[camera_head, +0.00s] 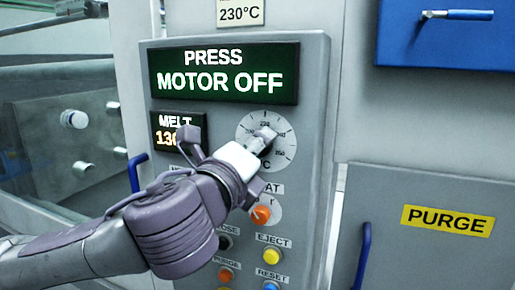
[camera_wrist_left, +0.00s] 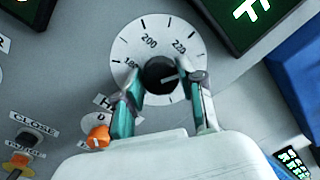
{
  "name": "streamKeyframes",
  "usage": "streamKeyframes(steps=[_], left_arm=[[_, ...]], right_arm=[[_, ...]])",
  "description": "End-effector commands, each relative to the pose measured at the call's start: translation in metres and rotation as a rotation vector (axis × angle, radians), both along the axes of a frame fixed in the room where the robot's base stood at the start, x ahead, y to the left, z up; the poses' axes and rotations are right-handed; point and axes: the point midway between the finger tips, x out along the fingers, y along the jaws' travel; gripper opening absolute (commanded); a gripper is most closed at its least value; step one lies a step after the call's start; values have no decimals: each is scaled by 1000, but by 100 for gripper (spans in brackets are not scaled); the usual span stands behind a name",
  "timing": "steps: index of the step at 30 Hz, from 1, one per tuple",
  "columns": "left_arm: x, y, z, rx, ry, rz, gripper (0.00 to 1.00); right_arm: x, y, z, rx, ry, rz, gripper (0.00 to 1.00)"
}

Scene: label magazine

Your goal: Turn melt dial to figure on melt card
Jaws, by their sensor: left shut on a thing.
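The melt card (camera_head: 240,13) at the top of the head view reads 230°C. The melt dial is a black knob (camera_wrist_left: 158,71) on a round white scale plate (camera_head: 284,137). The wrist view shows the plate (camera_wrist_left: 130,48) with figures 200 and 220 readable. The knob's white pointer line points to the right in the wrist view. My left gripper (camera_head: 262,141) is shut on the knob, with one finger on each side, as the wrist view shows (camera_wrist_left: 166,84). The melt display (camera_head: 178,131) shows orange digits starting with 13; my gripper hides the rest.
A green sign (camera_head: 224,73) above the dial reads PRESS MOTOR OFF. Below the dial are an orange knob (camera_head: 261,215), a yellow eject button (camera_head: 271,255) and a blue reset button (camera_head: 270,285). A purge door (camera_head: 430,255) and blue drawer (camera_head: 435,48) are at right.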

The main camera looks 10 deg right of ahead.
Motion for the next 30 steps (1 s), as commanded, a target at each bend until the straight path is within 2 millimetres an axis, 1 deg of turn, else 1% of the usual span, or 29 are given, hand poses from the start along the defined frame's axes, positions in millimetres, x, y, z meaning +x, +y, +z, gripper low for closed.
streamKeyframes(steps=[1,2,3,6,13,15,19,23,30], left_arm=[[0,0,-2,2,5,-1,4],[0,0,-2,2,5,-1,42],[0,0,-2,2,5,-1,49],[0,0,-2,2,4,-1,64],[0,0,-1,0,2,0,64],[-1,0,-1,0,2,0,64],[-9,6,-1,-1,1,-2,64],[-27,19,-3,0,1,-2,64],[-69,49,-6,0,2,-3,64]], right_arm=[[0,0,0,0,0,0,40],[0,0,0,0,0,0,40],[0,0,0,0,0,0,40],[0,0,0,0,0,0,40],[0,-1,0,-2,1,0,40],[0,-5,0,-6,1,1,40],[0,-4,0,-5,0,2,40],[0,-3,0,-3,0,1,40],[0,-2,0,-2,0,1,40]])
